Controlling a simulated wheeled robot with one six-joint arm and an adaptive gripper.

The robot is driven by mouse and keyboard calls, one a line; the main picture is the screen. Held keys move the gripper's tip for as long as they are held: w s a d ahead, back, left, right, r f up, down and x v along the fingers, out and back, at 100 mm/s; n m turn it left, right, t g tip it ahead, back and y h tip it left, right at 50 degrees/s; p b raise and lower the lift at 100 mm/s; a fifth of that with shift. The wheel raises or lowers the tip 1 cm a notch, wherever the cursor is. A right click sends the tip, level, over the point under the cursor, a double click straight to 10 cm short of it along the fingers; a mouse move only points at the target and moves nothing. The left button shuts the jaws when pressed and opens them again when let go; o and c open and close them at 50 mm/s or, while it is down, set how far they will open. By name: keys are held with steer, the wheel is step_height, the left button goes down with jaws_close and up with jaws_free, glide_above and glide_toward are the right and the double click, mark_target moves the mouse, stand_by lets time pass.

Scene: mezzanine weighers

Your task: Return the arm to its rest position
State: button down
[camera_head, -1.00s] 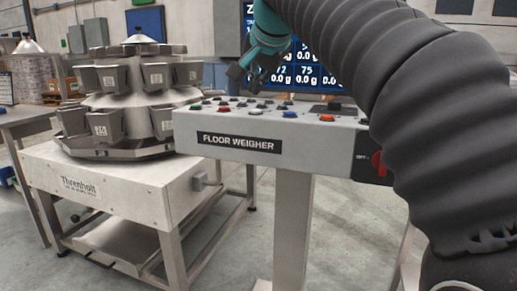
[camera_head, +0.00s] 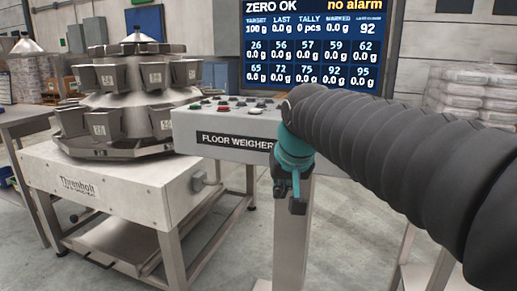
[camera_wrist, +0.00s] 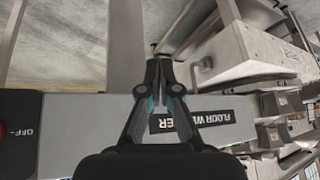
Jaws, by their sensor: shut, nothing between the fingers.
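My arm, in a black ribbed sleeve, reaches in from the right in the head view. My gripper (camera_head: 298,207) hangs at its end, pointing down, in front of the floor weigher console (camera_head: 225,142). It covers the right end of the console's label. In the wrist view my gripper (camera_wrist: 161,65) is shut with its fingertips together and nothing between them. The console (camera_wrist: 90,115) lies behind the fingers there, with its label partly covered and the red switch (camera_wrist: 3,130) at the left edge.
A multihead weigher (camera_head: 118,105) stands on a steel frame table (camera_head: 130,195) at the left. A screen (camera_head: 310,45) behind the console reads ZERO OK and no alarm. Stacked sacks (camera_head: 470,95) are at the back right. Grey floor shows between the table and the console post (camera_head: 292,245).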

steer(key=s+d+f, duration=0.5)
steer(key=s+f, duration=0.2)
steer(key=s, duration=0.3)
steer(key=s+d+f+m+h, duration=0.1)
steer(key=s+d+f, duration=0.5)
steer(key=s+f, duration=0.2)
steer(key=shift+s+f+g, duration=0.25)
steer(key=shift+s+g, duration=0.05)
steer(key=shift+s, duration=0.95)
